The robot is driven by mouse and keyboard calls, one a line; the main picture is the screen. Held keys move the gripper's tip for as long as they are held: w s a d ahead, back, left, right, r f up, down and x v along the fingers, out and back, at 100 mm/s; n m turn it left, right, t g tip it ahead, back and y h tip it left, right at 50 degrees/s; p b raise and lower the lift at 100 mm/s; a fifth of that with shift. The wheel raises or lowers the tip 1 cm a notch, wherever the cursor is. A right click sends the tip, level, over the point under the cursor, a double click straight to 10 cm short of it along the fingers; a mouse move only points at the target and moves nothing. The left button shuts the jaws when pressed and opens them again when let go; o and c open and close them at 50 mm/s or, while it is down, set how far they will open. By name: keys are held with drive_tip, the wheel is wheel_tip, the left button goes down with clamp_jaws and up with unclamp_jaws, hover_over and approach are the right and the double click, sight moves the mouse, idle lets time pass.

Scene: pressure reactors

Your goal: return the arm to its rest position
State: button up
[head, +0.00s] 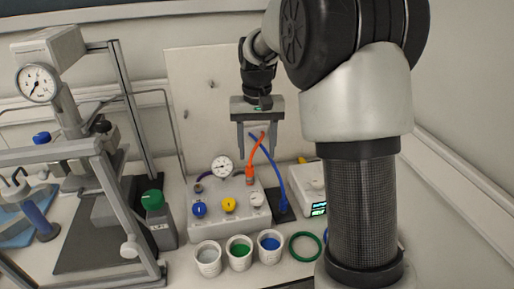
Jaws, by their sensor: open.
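My gripper (259,137) hangs pointing down in the head view, above the back of a grey valve box. Its two fingers are apart, with nothing gripped that I can see. An orange hose and a blue hose rise close to the fingers; I cannot tell whether they touch. My arm's large links fill the right of the view and hide the bench behind them.
The valve box (234,215) has coloured knobs and a gauge (221,167). Several cups, one being a green-filled cup (239,253), stand in front, with a green ring (305,247) beside them. A framed reactor stand (130,110) with a gauge is left. A white panel (200,70) stands behind.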

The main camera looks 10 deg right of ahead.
drive_tip(key=s+r+n+t+p, duration=0.1)
drive_tip(key=s+r+t+p, duration=0.3)
drive_tip(key=s+r, duration=1.2)
drive_tip(key=s+f+t+p, duration=0.1)
drive_tip(key=s+f, duration=0.1)
drive_tip(key=s, duration=0.7)
drive_tip(key=shift+s+a+f+n+t, duration=0.15)
drive_tip(key=shift+s+f+n+t, duration=0.15)
drive_tip(key=shift+s+n, duration=0.1)
drive_tip(key=shift+w, duration=0.1)
